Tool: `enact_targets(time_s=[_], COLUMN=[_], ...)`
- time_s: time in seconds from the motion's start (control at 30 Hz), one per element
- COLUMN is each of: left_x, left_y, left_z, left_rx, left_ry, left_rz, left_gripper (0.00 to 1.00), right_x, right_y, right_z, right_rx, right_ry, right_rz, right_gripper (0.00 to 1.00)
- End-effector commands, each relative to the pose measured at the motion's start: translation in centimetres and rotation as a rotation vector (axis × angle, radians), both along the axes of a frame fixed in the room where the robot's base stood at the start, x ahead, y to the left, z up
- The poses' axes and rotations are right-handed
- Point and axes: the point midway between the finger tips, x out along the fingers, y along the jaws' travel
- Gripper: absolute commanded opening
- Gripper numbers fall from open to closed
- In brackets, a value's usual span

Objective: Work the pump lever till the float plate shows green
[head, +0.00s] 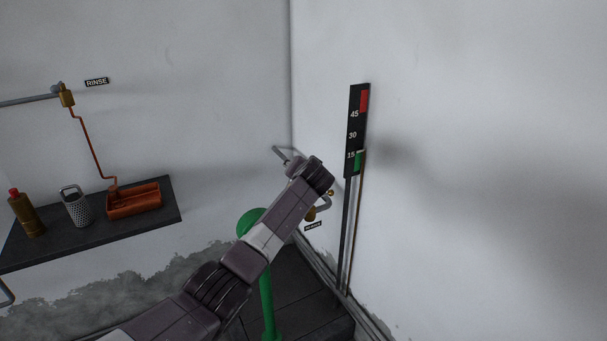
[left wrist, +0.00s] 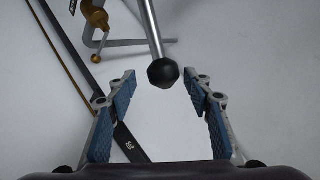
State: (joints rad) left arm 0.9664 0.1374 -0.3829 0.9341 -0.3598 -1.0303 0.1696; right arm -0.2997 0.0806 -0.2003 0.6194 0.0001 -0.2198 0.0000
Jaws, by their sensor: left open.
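In the left wrist view, a grey rod, seemingly the pump lever (left wrist: 149,25), ends in a black ball knob (left wrist: 163,73). My left gripper (left wrist: 160,77) is open, its blue-padded fingers on either side of the knob with gaps showing; I cannot tell its depth between them. In the head view, my left arm hides most of the gripper and lever. A black gauge (head: 353,125) marked 15, 30 and 45 stands on the right wall. It has a red patch (head: 364,101) near the top and a green plate (head: 358,160) near 15. My right gripper is not in view.
A green post (head: 267,305) with a rounded top stands behind my arm. A brass fitting (head: 312,213) is on the wall beyond it. A dark shelf (head: 85,235) at left holds a bottle (head: 26,214), a grater (head: 76,207) and an orange tray (head: 134,200).

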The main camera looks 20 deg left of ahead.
Motion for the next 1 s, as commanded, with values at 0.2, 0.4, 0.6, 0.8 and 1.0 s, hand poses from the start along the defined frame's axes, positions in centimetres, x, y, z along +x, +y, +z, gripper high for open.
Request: enact_targets(time_s=[0.2,0.4,0.6,0.8,1.0], left_x=[-2.0,-4.0,-5.8,-6.8,-6.9], left_y=[-1.2,-2.4,-3.5,-4.0,-4.1], left_z=[1.2,2.4,3.6,4.2,4.2], left_rx=[0.0,0.0,0.003,0.001,0.001], left_ry=[-0.002,-0.002,0.0,0.0,0.0], left_rz=[-0.002,-0.003,-0.003,-0.003,-0.002], left_gripper=[0.47,0.47,0.47,0.47,0.47], right_x=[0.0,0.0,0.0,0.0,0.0], right_y=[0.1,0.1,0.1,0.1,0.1], right_z=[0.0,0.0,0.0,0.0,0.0], right_rx=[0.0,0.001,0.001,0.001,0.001], right_ry=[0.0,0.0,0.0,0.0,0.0], right_rz=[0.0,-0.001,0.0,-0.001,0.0], right_gripper=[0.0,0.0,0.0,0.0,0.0])
